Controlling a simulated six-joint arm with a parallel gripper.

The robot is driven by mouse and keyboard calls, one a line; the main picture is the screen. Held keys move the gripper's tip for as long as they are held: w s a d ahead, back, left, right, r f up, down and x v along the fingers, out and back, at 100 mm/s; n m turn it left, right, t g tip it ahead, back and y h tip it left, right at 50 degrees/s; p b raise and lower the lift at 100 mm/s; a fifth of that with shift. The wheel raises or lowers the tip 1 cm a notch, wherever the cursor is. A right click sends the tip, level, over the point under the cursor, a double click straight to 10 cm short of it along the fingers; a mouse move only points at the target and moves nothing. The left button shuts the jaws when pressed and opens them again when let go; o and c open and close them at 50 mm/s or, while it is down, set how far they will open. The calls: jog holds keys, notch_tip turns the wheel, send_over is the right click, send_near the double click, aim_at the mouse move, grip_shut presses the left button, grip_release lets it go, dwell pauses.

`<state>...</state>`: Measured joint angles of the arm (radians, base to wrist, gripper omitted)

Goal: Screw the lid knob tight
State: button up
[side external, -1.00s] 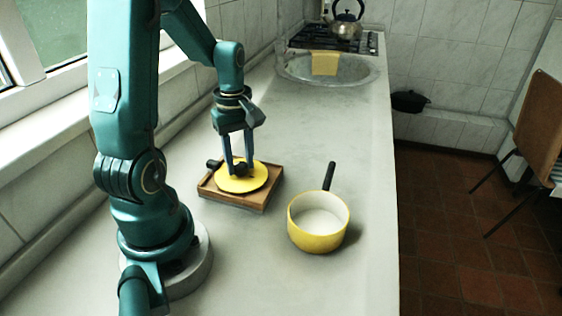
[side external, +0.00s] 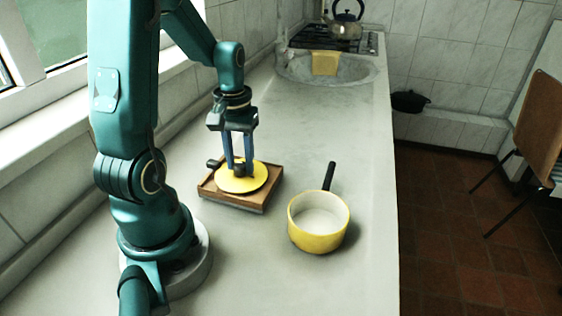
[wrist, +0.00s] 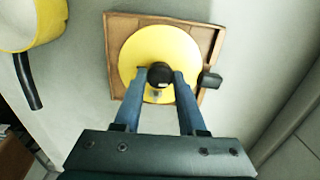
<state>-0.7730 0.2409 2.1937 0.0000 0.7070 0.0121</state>
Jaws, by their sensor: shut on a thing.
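The yellow lid (side external: 256,181) lies flat in a wooden tray (side external: 262,202) on the counter. It also shows in the wrist view (wrist: 160,42). The black lid knob (wrist: 158,73) stands at the lid's centre. My gripper (side external: 239,170) points down from above, its two blue fingers shut on the knob. In the wrist view, my gripper (wrist: 162,77) has one finger on each side of the knob. A small silvery spot, perhaps the screw, shows just beside the knob. The knob's underside is hidden.
A black clamp handle (wrist: 209,80) sits on the tray's edge. A yellow saucepan (side external: 318,238) with a black handle stands to the right of the tray. The counter between them is clear. A sink (side external: 350,75) and a kettle (side external: 346,24) on the hob are farther back.

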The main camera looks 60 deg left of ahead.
jog(key=m, duration=0.9)
jog(key=o, duration=1.5)
jog(key=shift+c, duration=0.2)
jog(key=shift+r, duration=0.1)
